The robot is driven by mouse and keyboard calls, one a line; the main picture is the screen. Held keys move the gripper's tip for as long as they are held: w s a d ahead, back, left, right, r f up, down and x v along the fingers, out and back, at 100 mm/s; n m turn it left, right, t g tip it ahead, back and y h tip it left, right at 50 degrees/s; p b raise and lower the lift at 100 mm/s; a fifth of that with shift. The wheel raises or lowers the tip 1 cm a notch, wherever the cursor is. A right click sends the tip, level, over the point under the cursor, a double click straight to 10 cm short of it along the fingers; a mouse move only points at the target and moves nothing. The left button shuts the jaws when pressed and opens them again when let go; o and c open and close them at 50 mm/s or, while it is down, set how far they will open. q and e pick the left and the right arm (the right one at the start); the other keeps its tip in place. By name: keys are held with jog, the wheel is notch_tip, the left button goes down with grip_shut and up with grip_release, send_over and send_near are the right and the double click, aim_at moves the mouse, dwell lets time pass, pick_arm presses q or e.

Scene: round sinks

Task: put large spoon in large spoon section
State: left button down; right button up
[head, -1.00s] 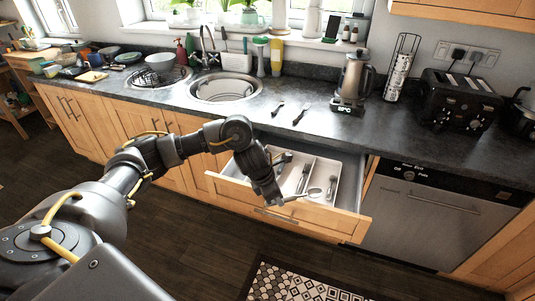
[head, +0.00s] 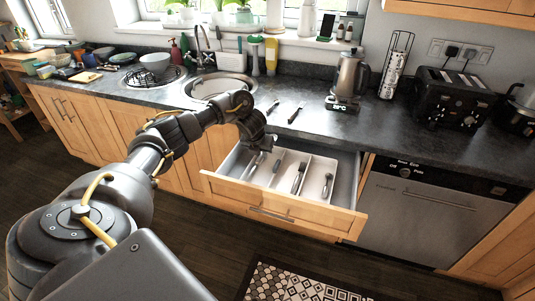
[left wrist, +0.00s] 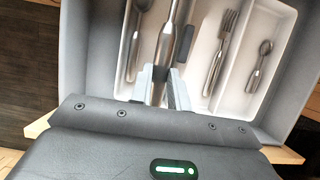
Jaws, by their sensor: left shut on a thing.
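My left gripper (head: 266,147) is above the left part of the open drawer's cutlery tray (head: 314,176). In the left wrist view its fingers (left wrist: 165,92) are shut on a long silver handle, the large spoon's (left wrist: 171,42). The spoon's far end is out of that view, and in the head view the gripper largely hides the spoon. The tray's left section holds another silver utensil (left wrist: 134,45). To its right lie a utensil with a dark part (left wrist: 183,50), a fork (left wrist: 221,48) and a small spoon (left wrist: 259,68), between dividers. My right gripper is not in view.
The open drawer's wooden front (head: 285,210) juts out below the dark counter (head: 335,125). Two utensils (head: 294,113) lie on the counter near its edge. A kettle (head: 349,78) stands to their right and a round sink (head: 218,87) is to their left.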

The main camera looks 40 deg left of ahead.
aim_at(259, 159)
pick_arm(q)
jog(key=shift+f+b, duration=3.3)
jog(key=shift+f, duration=0.5)
jog(key=c, duration=1.3)
grip_release()
jog(key=shift+d, duration=0.1)
jog(key=shift+o, duration=0.2)
jog(key=v, duration=0.5)
jog(key=shift+w, duration=0.1)
jog(key=p+v, duration=0.2)
jog(key=v, duration=0.2)
jog(key=shift+r, duration=0.4)
jog(key=shift+s+d+r+p, duration=0.1)
jog(key=shift+s+r+p, duration=0.35)
jog(key=shift+r, duration=0.05)
